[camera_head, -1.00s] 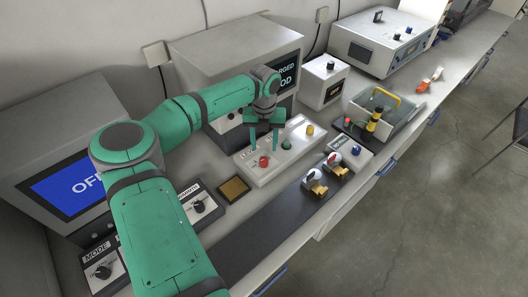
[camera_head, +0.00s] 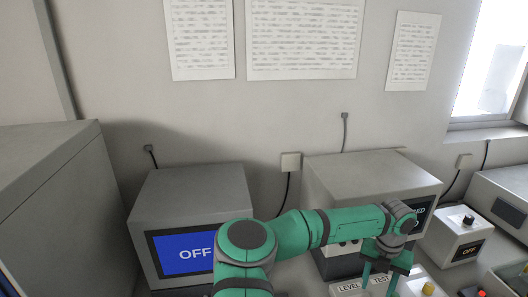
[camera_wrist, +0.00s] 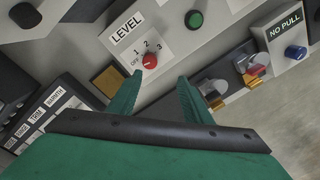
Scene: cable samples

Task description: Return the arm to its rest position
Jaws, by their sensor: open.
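My green arm reaches from the bottom of the head view toward the right. My gripper (camera_head: 379,277) points down over the LEVEL and TEST panel (camera_head: 345,287), partly cut off by the frame's lower edge. In the wrist view, the two green fingers of my gripper (camera_wrist: 157,88) are spread apart with nothing between them. The red LEVEL knob (camera_wrist: 149,59) lies just beyond the fingertips, and its pointer is near the 3. A green button (camera_wrist: 194,19) is farther along the same panel. Whether the fingers touch the panel cannot be told.
A monitor box (camera_head: 190,200) showing OFF stands behind my arm, with a grey instrument (camera_head: 360,175) to its right. A white box (camera_head: 462,227) reads OFF. A tall grey cabinet (camera_head: 50,200) fills the left. A NO PULL panel (camera_wrist: 283,38) and clamped samples (camera_wrist: 250,70) lie right of my gripper.

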